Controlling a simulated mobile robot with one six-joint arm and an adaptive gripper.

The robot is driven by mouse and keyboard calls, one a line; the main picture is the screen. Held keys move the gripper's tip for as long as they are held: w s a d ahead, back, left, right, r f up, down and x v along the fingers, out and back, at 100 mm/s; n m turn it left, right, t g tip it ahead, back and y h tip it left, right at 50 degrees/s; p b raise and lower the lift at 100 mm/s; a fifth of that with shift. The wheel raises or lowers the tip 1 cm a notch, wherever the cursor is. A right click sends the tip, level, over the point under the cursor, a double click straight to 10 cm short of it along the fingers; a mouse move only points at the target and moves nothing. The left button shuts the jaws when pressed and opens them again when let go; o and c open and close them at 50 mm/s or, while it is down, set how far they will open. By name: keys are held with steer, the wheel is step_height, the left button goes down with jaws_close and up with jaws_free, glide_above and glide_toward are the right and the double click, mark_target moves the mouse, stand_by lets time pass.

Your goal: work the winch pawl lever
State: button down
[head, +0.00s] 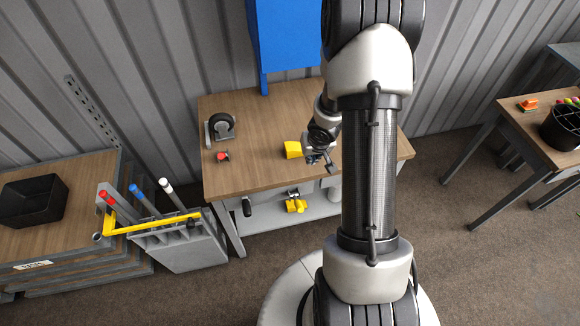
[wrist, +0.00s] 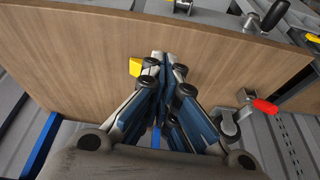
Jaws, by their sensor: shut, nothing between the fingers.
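A black wheel in a grey bracket (head: 221,127) stands at the back left of the wooden table. A small red-tipped lever (head: 223,156) sits in front of it. In the wrist view the red lever (wrist: 265,106) is on a metal mount at the right. I cannot tell which part is the winch pawl lever. My gripper (head: 320,160) is over the table, right of the red lever and apart from it. Its fingers (wrist: 160,58) are shut and empty. A yellow block (head: 293,149) is just left of the gripper; its contact with the gripper is unclear.
The wooden tabletop (head: 258,118) is mostly clear. A black handle (head: 247,207) and a yellow fitting (head: 296,206) are at the table's front. A blue cabinet (head: 284,38) stands behind. A grey bin (head: 178,246) with coloured tubes stands at the left front.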

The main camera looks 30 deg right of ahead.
step_height(320, 180, down, 7)
steer(key=s+a+y, duration=0.2)
steer(key=b, duration=0.7)
glide_above(297, 202)
steer(key=w+d, duration=0.1)
steer(key=d, duration=0.2)
step_height(297, 202, down, 11)
steer(key=shift+s+a+f+m+b, duration=0.15)
steer(key=shift+s+a+f+b, duration=0.15)
steer(key=shift+f+b, duration=0.15)
steer(key=shift+s+a+f+m+b, duration=0.15)
steer(key=shift+a+f+b, duration=0.1)
steer(key=shift+f+b, duration=0.2)
